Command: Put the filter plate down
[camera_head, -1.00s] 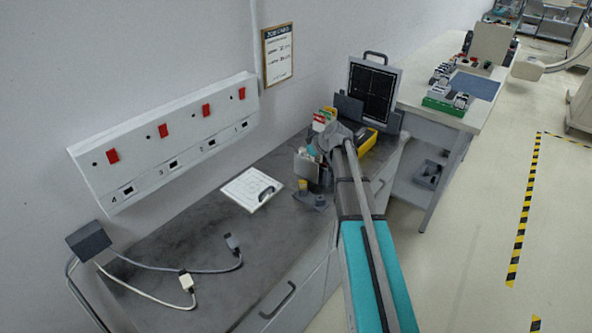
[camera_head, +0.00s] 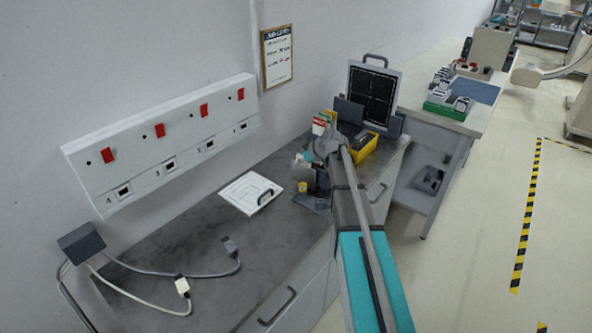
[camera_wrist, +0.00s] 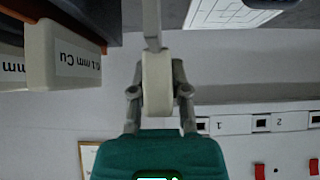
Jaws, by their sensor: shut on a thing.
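My gripper (camera_wrist: 157,95) is shut on the filter plate (camera_wrist: 157,78). In the wrist view the plate shows nearly edge-on as a cream block between the two grey fingers, with a thin grey strip running up from it. In the head view the gripper is at the far end of my arm above the dark counter, largely hidden by my wrist. A pale face below it (camera_head: 302,173) looks like the held plate. I cannot tell whether it touches anything. A white board (camera_head: 243,199) with a dark handle lies flat on the counter to its left.
Cream blocks, one labelled 0.1 mm Cu (camera_wrist: 72,52), stand close left in the wrist view. A yellow bin (camera_head: 365,148) and an upright dark panel (camera_head: 372,95) stand behind my wrist. A cable plug (camera_head: 230,246) lies front left. The counter's left middle is clear.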

